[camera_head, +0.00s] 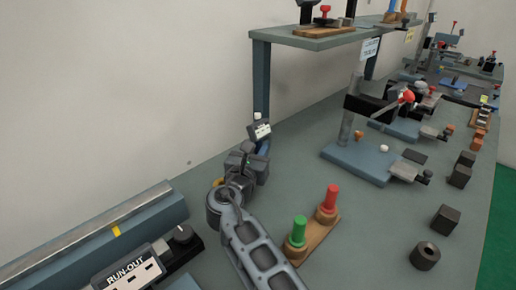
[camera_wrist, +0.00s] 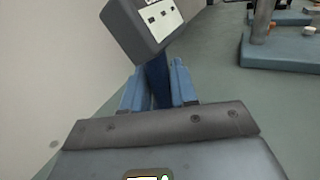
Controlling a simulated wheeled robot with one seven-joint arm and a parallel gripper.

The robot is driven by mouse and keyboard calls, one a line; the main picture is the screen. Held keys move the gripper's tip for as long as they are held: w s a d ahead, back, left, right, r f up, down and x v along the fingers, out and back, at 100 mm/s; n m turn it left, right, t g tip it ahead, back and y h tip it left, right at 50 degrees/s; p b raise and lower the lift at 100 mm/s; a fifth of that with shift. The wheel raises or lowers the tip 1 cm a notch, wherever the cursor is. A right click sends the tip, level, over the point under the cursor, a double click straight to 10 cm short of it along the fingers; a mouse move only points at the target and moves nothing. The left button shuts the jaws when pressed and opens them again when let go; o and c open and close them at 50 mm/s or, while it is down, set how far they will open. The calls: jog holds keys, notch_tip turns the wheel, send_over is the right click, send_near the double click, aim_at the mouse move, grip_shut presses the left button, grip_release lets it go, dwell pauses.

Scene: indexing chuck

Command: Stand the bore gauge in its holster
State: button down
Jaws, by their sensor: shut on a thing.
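The bore gauge (camera_wrist: 152,22) has a dark grey box-shaped head with a white marked face and a blue stem below it. In the wrist view my gripper (camera_wrist: 157,78) is shut on the blue stem, with one blue finger on each side. In the head view the gauge head (camera_head: 260,131) shows above my gripper (camera_head: 262,149), tilted, near the wall at the left post of the shelf. The stem's lower end is hidden behind my gripper. I cannot make out the holster for certain in either view.
A wooden stand (camera_head: 319,235) with a green and a red-handled plug is right of my arm. A RUN-OUT box (camera_head: 130,272) and a long blue-grey rail (camera_head: 85,240) lie left. A blue-based fixture (camera_head: 357,164) and dark blocks (camera_head: 445,219) stand right. A shelf (camera_head: 310,38) overhangs the back.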

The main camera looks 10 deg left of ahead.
jog(key=shift+f+b, duration=0.35)
jog(key=shift+f, duration=0.1)
jog(key=c, duration=0.8)
grip_release()
jog(key=shift+f, duration=0.1)
